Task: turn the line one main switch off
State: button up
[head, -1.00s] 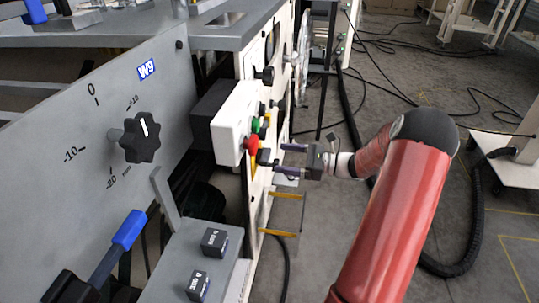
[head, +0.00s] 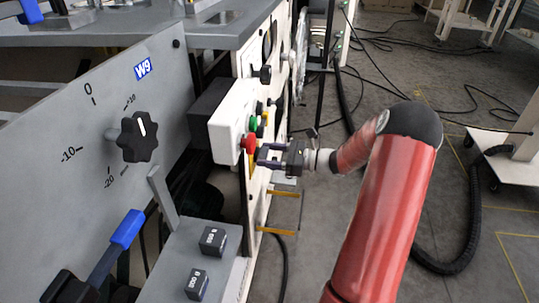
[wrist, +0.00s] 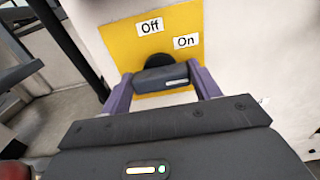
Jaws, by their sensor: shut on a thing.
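The main switch is a dark handle (wrist: 163,77) on a round black base. It sits on a yellow plate (wrist: 112,40) with an "Off" label (wrist: 150,27) at the upper middle and an "On" label (wrist: 186,42) to its right. My gripper (wrist: 158,84) has its purple fingers on both sides of the handle and is shut on it. In the head view my gripper (head: 270,155) is at the panel, just right of the red button. The switch is mostly hidden there, and I cannot tell exactly which label the handle points to.
A white control box (head: 229,122) with a red button (head: 248,143) and a green button (head: 253,124) juts out close to my gripper. A grey panel with a black knob (head: 138,136) stands at left. The floor at right has loose cables.

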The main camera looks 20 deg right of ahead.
jog(key=shift+n, duration=0.3)
jog(key=n+b, duration=0.1)
jog(key=n, duration=0.1)
jog(key=n+b, duration=0.1)
jog(key=b, duration=0.1)
jog(key=shift+s+f+n, duration=0.1)
jog(key=shift+f+n, duration=0.1)
jog(key=shift+n, duration=0.2)
jog(key=n+b, duration=0.4)
jog(key=shift+a+f, duration=0.1)
jog(key=shift+s+n+b, duration=0.15)
jog(key=shift+n+b, duration=4)
jog(key=shift+n, duration=0.55)
jog(key=o, duration=1)
